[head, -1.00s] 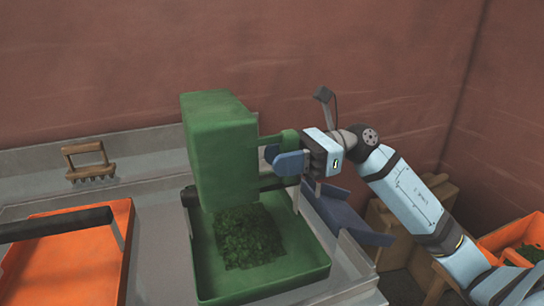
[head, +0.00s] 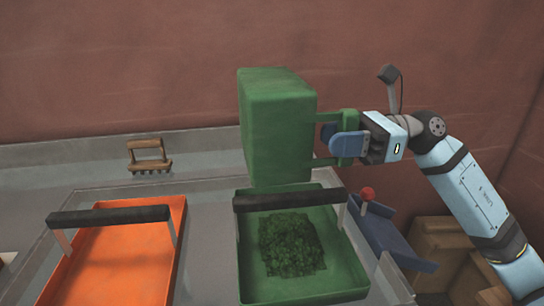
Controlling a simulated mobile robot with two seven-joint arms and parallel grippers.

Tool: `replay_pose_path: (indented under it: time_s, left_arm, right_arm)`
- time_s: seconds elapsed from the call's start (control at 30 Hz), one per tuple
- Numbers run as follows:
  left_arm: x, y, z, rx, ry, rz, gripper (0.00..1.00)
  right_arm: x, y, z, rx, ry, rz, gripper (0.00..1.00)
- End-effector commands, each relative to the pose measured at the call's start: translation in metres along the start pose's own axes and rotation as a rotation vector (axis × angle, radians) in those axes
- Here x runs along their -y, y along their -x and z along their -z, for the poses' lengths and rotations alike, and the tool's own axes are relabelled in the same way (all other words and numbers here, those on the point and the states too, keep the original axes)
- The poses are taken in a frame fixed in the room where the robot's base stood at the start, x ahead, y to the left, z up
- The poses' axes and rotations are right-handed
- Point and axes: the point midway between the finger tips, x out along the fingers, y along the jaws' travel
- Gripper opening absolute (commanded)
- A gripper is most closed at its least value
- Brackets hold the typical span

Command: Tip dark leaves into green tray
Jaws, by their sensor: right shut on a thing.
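The green tray (head: 342,283) lies flat on the counter with a dark bar handle (head: 290,199) across its far part. A pile of dark green leaves (head: 290,245) sits in its middle. My right gripper (head: 348,145) is shut on the side handle of a green box-like container (head: 277,125). The container is held upright on its narrow end or tipped, over the far part of the tray. Its inside is hidden, so I cannot tell whether leaves are left in it. My left gripper is out of view.
An orange tray (head: 125,270) with a dark bar handle stands to the left. A small brown rake-like tool (head: 149,156) is at the back ledge. A blue scoop-like piece (head: 398,240) and a red knob (head: 367,193) are right of the green tray. Brown boxes (head: 440,250) stand lower right.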

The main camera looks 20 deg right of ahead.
Motion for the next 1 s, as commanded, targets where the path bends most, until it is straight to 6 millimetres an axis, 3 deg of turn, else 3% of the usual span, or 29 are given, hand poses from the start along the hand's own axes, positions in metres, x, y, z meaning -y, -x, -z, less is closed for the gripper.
replay_pose_path:
  time_s: [0.1,0.2,0.77,1.0]
  left_arm:
    - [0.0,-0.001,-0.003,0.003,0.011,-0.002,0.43]
    - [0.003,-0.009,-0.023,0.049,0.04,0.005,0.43]
    - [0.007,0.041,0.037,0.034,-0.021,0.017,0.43]
    - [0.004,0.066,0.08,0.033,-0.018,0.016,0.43]
  right_arm:
    - [0.0,0.0,0.0,0.001,0.001,0.0,0.0]
    - [0.0,0.0,-0.007,-0.028,0.004,0.001,0.0]
    - [0.0,0.001,-0.036,-0.695,0.005,0.001,0.0]
    - [0.0,-0.001,-0.044,-0.955,0.007,-0.001,0.0]
